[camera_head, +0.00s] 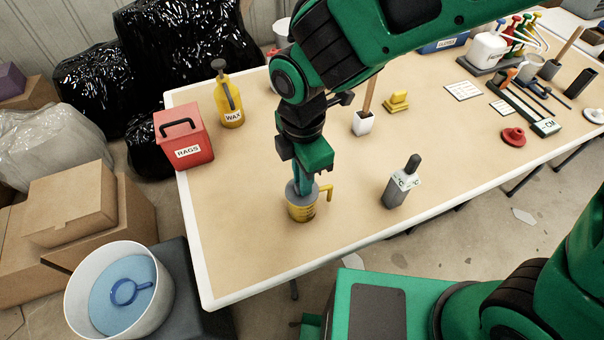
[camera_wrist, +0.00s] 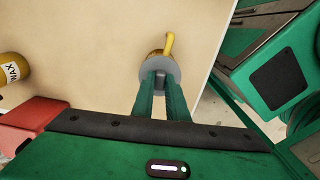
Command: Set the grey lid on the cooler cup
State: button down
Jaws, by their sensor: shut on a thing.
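My gripper (camera_head: 303,190) points down over the front of the table, and its fingers are shut on the grey lid (camera_head: 291,187). The lid is a round grey disc at the mouth of a yellow cup (camera_head: 302,211) with a side handle. In the wrist view the lid (camera_wrist: 173,70) covers most of the cup, whose yellow handle (camera_wrist: 169,43) sticks out beyond it; the fingertips (camera_wrist: 160,84) meet at the lid's middle. I cannot tell whether the lid rests on the rim or hovers just above. Nothing visible shows the cup's temperature.
A red rags box (camera_head: 184,138), yellow wax bottle (camera_head: 229,103) and white brush holder (camera_head: 362,124) stand farther back. A red knobbed piece (camera_head: 513,137) lies right. The table's front edge (camera_head: 300,260) is close.

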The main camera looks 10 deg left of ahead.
jog(key=c, duration=1.7)
grip_release()
jog(key=shift+o, duration=0.8)
jog(key=o, duration=0.4)
jog(key=shift+c, duration=0.2)
jog(key=shift+w+r, duration=0.1)
jog(key=shift+r, duration=3.4)
